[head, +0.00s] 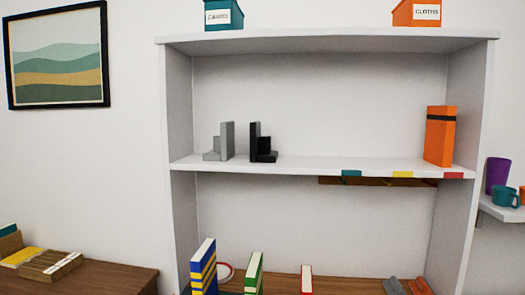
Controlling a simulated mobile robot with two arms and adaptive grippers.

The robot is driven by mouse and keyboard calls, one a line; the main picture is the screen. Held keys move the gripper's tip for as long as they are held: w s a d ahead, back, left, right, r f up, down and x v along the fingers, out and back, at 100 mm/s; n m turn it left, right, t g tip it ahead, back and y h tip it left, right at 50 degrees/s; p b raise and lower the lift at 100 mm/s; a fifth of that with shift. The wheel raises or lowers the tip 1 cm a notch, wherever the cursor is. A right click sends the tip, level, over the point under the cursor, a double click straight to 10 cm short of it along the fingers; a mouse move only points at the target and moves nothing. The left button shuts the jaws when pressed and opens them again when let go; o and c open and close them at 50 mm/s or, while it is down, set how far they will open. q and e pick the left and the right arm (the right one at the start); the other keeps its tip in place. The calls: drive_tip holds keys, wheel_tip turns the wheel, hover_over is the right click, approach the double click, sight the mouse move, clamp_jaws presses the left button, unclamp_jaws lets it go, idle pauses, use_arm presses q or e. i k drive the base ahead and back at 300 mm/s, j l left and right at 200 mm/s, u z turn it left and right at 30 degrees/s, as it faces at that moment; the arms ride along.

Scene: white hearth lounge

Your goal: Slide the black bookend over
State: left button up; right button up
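The black bookend (262,148) stands upright on the middle shelf (310,165), left of the shelf's middle. Its tall plate is on its left side and its low foot points right. A grey bookend (223,145) stands close to its left, with its tall plate facing the black one and a narrow gap between them. An orange book (440,136) with a dark band stands upright near the right end of the same shelf. Neither of my grippers shows in the head view.
The shelf between the black bookend and the orange book is clear. Teal, yellow and red tags mark its front edge. Below stand a blue-yellow book (203,268), a green book (254,273) and a red book (306,280). A teal box (223,14) and orange box (416,13) sit on top.

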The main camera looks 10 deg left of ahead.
sight(260, 146)
drive_tip(key=i+l+u, duration=0.2)
drive_tip(key=l, duration=0.2)
drive_tip(key=i+l+u, duration=0.1)
drive_tip(key=l+u, duration=0.15)
drive_tip(key=l, duration=0.2)
drive_tip(key=i+l+u, duration=0.2)
drive_tip(key=l, duration=0.25)
drive_tip(key=k, duration=0.1)
